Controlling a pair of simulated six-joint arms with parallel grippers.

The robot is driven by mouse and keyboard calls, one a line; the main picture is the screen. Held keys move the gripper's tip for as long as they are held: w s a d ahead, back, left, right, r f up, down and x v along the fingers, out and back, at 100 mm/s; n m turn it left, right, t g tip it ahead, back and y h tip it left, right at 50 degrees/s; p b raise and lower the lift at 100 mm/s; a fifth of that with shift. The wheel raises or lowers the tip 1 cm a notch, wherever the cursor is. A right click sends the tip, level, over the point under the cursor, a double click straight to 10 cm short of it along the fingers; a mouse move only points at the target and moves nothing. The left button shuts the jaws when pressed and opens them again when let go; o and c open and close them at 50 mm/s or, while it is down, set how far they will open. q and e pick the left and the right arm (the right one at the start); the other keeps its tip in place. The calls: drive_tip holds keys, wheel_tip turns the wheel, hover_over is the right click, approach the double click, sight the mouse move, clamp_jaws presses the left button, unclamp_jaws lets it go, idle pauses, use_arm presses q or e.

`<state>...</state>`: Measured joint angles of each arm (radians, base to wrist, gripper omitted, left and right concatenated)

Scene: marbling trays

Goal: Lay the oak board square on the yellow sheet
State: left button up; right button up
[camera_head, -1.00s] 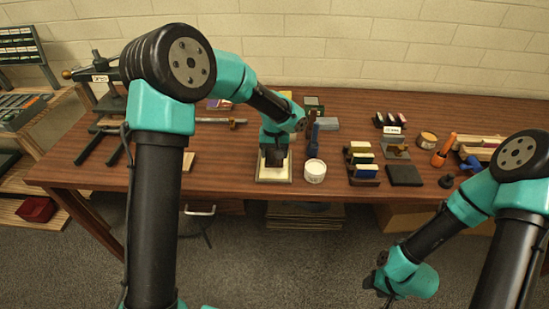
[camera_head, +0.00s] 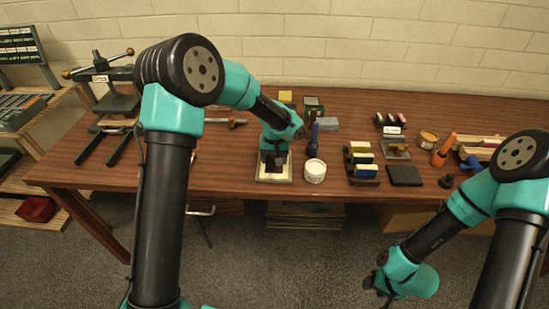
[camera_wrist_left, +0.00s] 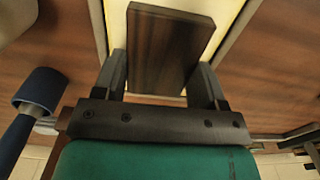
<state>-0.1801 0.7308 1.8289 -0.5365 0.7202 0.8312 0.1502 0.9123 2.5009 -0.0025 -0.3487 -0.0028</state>
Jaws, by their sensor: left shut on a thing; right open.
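My left gripper (camera_head: 275,158) is over a small framed tray (camera_head: 260,178) at the front middle of the table. In the left wrist view its fingers (camera_wrist_left: 163,80) are shut on a brown wooden board, which I take as the oak board (camera_wrist_left: 168,45). A pale yellow sheet (camera_wrist_left: 225,15) lies beyond the board, inside a frame, partly hidden by board and fingers. I cannot tell whether the board touches the sheet. My right gripper (camera_head: 381,282) is open and empty, low in front of the table.
A white tub (camera_head: 315,171) and a blue-handled tool (camera_head: 313,138) stand close right of the tray. Farther right are a rack of colored blocks (camera_head: 361,160), a dark square slab (camera_head: 404,175) and an orange-handled tool (camera_head: 444,149). A press (camera_head: 115,100) stands at the left.

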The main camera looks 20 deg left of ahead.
use_arm(q)
drive_tip(key=shift+f, duration=0.15)
drive_tip(key=o, duration=0.9)
drive_tip(key=shift+o, duration=0.2)
wheel_tip(320, 180, up, 12)
drive_tip(key=shift+r, duration=0.2)
